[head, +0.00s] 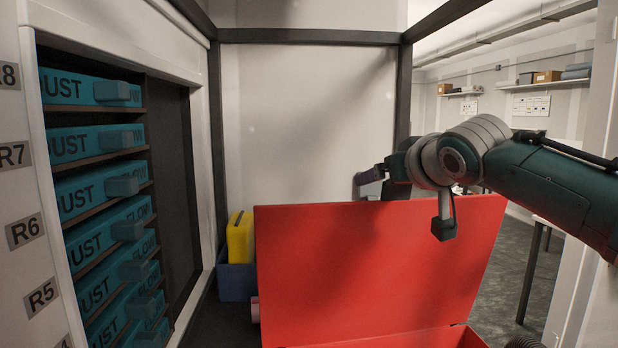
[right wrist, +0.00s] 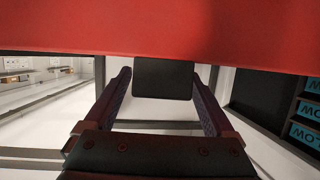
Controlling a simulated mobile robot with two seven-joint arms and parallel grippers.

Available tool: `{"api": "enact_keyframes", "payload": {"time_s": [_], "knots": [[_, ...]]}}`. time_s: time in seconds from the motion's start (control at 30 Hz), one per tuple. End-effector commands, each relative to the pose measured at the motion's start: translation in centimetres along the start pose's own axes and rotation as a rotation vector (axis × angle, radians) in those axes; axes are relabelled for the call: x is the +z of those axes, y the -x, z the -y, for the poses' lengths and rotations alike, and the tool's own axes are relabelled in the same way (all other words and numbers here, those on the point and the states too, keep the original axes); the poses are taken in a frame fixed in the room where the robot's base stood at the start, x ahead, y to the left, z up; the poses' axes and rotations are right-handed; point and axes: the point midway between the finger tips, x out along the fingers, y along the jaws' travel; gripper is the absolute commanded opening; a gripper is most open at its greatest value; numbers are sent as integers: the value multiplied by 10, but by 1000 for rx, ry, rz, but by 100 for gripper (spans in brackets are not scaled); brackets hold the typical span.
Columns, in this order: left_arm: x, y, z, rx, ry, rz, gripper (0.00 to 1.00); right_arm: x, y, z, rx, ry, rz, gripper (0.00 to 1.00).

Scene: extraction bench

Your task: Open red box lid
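The red box (head: 425,339) is at the bottom of the head view, with only its upper rim area showing. Its red lid (head: 375,270) stands raised and steep, a broad panel facing me. The lid's red surface (right wrist: 160,28) also fills the top of the right wrist view. My right gripper (head: 369,180) is at the lid's top edge, partly hidden behind it. In the right wrist view its two fingers (right wrist: 161,80) are spread apart, with a dark square piece showing between them. I cannot tell whether they touch the lid. My left gripper is not in view.
A rack with several teal drawers (head: 100,190) stands at the left. A yellow case (head: 240,238) sits in a blue bin (head: 237,283) left of the lid. Dark frame posts (head: 217,150) enclose the bench. Open floor (head: 510,262) shows at the right.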

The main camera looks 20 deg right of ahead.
Motion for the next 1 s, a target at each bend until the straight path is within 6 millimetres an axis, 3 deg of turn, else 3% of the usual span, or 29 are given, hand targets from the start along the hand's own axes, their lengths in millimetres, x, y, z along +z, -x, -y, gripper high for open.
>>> {"api": "enact_keyframes", "payload": {"time_s": [0.47, 1.0], "knots": [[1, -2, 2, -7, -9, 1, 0, 2, 9, 0, 0, 0, 2, 92], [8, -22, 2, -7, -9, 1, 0, 3, 80, 0, -1, 1, 1, 92]]}}
